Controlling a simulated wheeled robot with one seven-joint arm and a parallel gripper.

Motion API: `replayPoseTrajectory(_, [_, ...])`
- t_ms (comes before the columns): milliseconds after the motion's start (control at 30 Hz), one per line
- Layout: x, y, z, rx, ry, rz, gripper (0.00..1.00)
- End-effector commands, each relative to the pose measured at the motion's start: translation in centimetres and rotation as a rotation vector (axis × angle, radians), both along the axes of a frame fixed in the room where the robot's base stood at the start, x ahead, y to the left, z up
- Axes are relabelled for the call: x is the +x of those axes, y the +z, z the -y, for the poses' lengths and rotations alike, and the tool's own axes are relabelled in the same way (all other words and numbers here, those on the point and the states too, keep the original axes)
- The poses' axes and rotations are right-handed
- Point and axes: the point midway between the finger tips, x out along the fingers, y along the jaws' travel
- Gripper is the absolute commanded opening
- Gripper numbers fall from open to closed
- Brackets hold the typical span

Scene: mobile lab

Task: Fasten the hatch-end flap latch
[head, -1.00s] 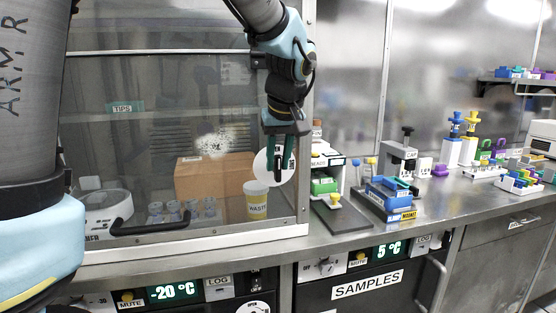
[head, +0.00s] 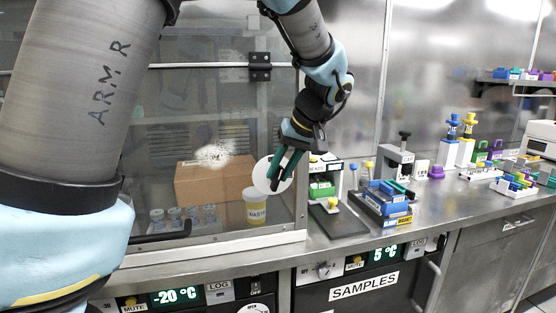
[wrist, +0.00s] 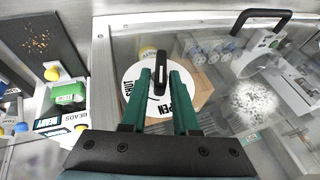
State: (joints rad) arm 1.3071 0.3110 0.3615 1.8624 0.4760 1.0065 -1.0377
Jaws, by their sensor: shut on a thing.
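The flap latch is a white round plate (head: 262,174) with a short black handle, near the lower right corner of the clear hatch front (head: 222,130). In the wrist view the plate (wrist: 130,82) bears the words SHUT on its left and OPEN at its lower right. The black handle (wrist: 161,68) lies between the tips of my green fingers. My gripper (head: 275,182) is shut on this handle, tilted from upper right to lower left in the head view. It also shows in the wrist view (wrist: 160,82). The fingers hide part of the plate.
Behind the clear front stand a cardboard box (head: 214,181), a waste cup (head: 255,207) and several small jars. A black bar handle (head: 160,237) is at lower left. To the right, the bench holds a bead station (head: 322,180) and blue racks (head: 386,200).

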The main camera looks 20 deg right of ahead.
Motion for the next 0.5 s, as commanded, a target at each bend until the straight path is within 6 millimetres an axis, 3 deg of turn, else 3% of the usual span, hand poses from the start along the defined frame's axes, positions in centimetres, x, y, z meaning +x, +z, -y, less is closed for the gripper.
replayPoseTrajectory(500, [-0.16, -0.48, 1.24, 0.494, -0.001, 0.063, 0.0])
